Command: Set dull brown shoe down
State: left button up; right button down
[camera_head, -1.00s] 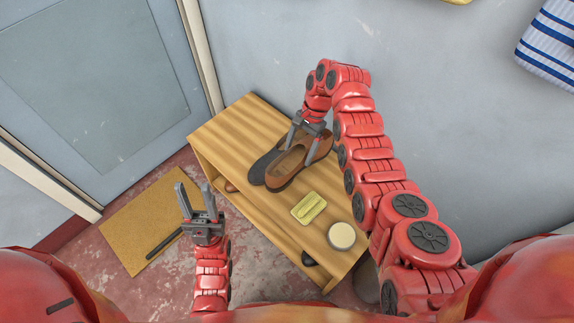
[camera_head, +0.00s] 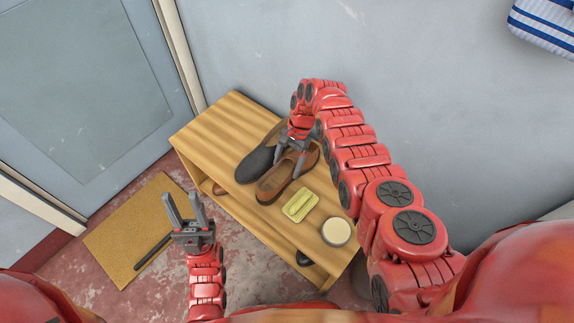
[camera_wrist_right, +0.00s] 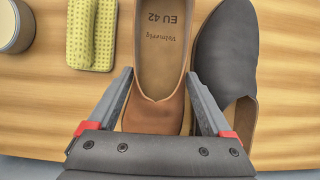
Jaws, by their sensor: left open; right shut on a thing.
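My left gripper (camera_head: 184,206) is open and empty, in front of the bench at left.
A yellow sponge or brush (camera_head: 300,205) and a round tin with a pale lid (camera_head: 337,231) stand right of the brown shoe. A tan mat (camera_head: 115,235) with a black bar lies on the floor. The bench's left end is clear.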

jog(key=shift+f, duration=0.1)
grip_release()
